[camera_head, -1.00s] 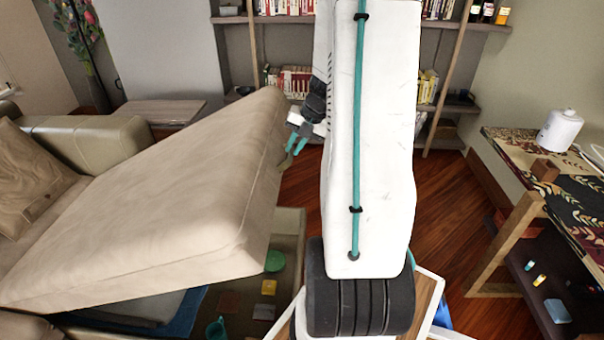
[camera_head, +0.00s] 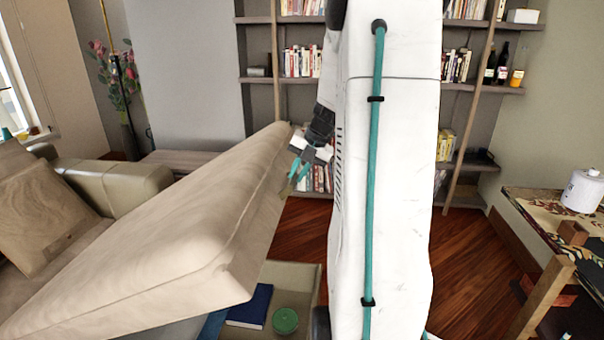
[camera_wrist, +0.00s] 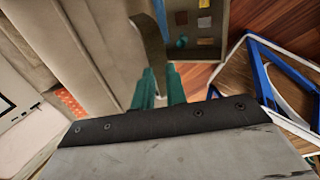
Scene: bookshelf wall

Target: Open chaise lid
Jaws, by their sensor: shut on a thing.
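The beige chaise lid (camera_head: 170,245) is tilted up, its right end raised above the storage box below. My gripper (camera_head: 298,178) is at the raised end of the lid, with its teal fingers at the lid's right edge. The wrist view shows the teal fingers (camera_wrist: 160,85) shut on a tan strip (camera_wrist: 150,35) beside the lid (camera_wrist: 90,50). The open storage box (camera_head: 312,285) holds a dark blue book (camera_head: 250,305) and a green round container (camera_head: 285,320).
A bookshelf (camera_head: 290,19) stands at the back. A patterned table (camera_head: 540,205) with a white canister (camera_head: 582,190) is at the right. Wooden floor (camera_head: 480,265) lies open between. A sofa armrest (camera_head: 125,185) is at the left.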

